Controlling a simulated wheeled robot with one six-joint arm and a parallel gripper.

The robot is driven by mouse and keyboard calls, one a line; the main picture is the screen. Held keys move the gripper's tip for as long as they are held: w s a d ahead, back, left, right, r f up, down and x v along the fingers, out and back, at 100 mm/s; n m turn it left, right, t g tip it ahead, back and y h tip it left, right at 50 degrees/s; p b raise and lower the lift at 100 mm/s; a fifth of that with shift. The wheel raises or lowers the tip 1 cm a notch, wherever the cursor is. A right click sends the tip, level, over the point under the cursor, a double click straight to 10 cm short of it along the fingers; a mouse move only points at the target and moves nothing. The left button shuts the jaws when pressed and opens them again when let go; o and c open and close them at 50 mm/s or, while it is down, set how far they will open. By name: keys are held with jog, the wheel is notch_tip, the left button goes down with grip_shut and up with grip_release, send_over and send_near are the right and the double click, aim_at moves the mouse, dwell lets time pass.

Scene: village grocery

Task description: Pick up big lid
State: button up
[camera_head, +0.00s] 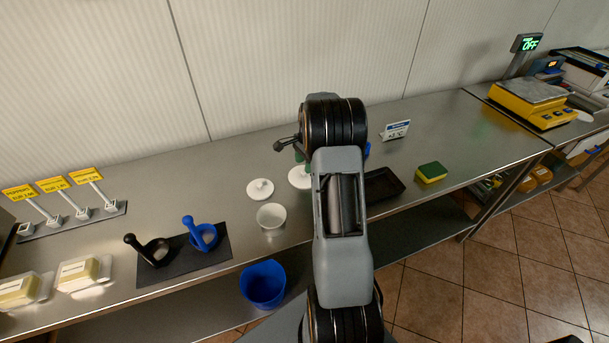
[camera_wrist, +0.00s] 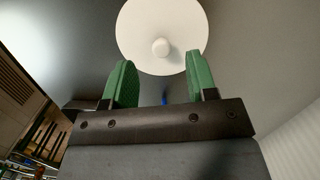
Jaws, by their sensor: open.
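A round white lid with a small centre knob lies on the steel counter under my gripper; I take it as the big lid (camera_head: 298,180). In the head view my arm hides its right part. In the wrist view the lid (camera_wrist: 137,35) is whole except at the top edge. My gripper (camera_wrist: 161,80) is open and empty, its two green fingers apart, with the knob ahead of the gap between them. Another white lid (camera_head: 260,189) with a knob lies to the left, apart from it. I cannot tell the fingers' exact height above the lid.
A white bowl (camera_head: 271,217) stands near the front edge. A black tray (camera_head: 382,186) and a yellow-green sponge (camera_head: 432,172) are to the right. The counter behind the lids is clear.

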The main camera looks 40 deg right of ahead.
jog(key=shift+a+f, duration=0.2)
jog(key=shift+f, duration=1.6)
grip_shut()
jog(key=shift+r, duration=0.1)
